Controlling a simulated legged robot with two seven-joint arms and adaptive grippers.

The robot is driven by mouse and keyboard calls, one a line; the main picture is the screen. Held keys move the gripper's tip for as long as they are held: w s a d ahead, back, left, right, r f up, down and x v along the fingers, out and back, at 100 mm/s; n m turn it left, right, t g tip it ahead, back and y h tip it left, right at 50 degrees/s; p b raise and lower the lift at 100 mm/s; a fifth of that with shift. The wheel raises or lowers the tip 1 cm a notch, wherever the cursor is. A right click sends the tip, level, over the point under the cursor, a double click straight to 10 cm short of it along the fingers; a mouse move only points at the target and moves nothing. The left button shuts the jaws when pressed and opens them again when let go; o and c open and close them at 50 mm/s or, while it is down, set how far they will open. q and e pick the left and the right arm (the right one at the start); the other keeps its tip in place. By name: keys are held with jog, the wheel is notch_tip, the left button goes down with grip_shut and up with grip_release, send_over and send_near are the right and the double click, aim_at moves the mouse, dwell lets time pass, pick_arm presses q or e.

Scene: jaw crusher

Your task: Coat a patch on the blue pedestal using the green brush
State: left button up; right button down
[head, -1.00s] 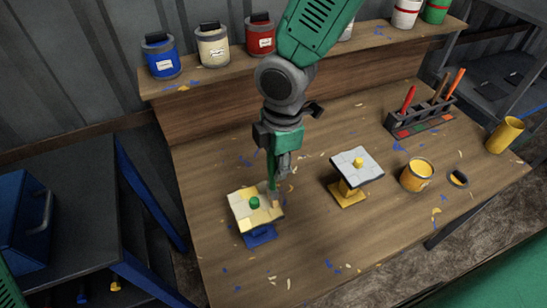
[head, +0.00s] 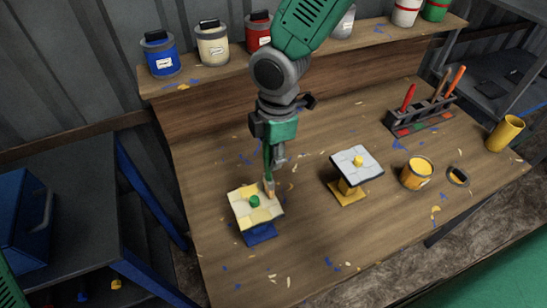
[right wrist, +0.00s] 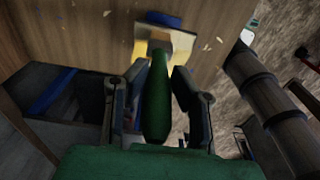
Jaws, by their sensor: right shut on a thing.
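The blue pedestal (head: 261,234) stands on the bench at centre left. Its tilted square top plate (head: 240,211) has pale and yellow patches and a green knob (head: 254,201) in the middle. My right gripper (head: 270,152) is shut on the green brush (right wrist: 157,100), whose handle lies between the fingers. The brush points down, with its bristles (head: 269,187) at the back right edge of the plate; whether they touch it I cannot tell. In the right wrist view the bristle end overlaps the yellow plate (right wrist: 145,48). My left gripper is not in view.
A yellow pedestal (head: 347,194) with a white top stands to the right. Beyond it are an open yellow paint can (head: 416,173), its lid (head: 458,177), a yellow cup (head: 505,133) and a tool rack (head: 422,118). Paint cans line the back shelf. The front bench is clear.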

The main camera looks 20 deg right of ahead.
jog(key=shift+w, duration=0.7)
jog(key=shift+r, duration=2.5)
